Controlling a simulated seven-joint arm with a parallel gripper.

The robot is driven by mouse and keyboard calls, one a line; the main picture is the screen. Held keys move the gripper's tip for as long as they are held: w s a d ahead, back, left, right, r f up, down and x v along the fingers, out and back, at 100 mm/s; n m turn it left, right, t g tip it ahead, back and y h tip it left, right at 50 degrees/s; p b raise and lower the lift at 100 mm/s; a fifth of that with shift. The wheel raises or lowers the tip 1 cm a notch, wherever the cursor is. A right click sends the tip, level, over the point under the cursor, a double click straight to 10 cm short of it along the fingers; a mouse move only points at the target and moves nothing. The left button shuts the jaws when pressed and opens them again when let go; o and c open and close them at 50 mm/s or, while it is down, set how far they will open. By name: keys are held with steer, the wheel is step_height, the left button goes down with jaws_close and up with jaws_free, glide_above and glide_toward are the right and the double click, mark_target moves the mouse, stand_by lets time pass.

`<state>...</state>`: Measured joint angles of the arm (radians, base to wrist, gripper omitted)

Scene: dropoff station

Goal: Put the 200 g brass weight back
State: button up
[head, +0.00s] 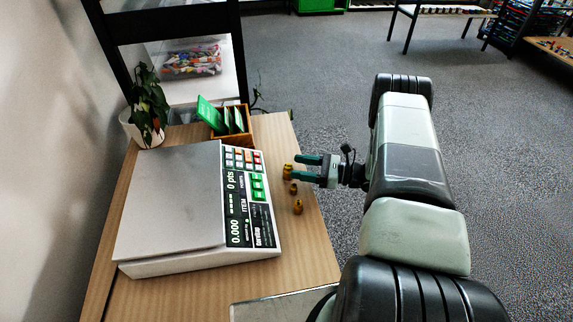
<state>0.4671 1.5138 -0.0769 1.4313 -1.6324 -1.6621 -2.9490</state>
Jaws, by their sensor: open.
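Several small brass weights stand in a row along the table's right edge, right of the scale (170,205). One brass weight (287,171) is at the far end, by my fingertips. A smaller brass weight (293,188) is in the middle, and another brass weight (297,207) stands nearest. I cannot read which one is 200 g. My gripper (297,166) is open, with its two green fingers pointing left over the table edge beside the far weight. I cannot tell whether the fingers touch it. The scale's metal plate is empty and its display shows 0.000.
A wooden box with green cards (231,128) stands at the table's back, beside a potted plant (147,108). The wooden table (300,262) is bare in front of the scale. A grey wall rises on the left. Carpet floor (300,80) lies beyond.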

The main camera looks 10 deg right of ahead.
steer(key=v, duration=0.5)
steer(key=shift+s+d, duration=0.15)
steer(key=shift+d, duration=0.25)
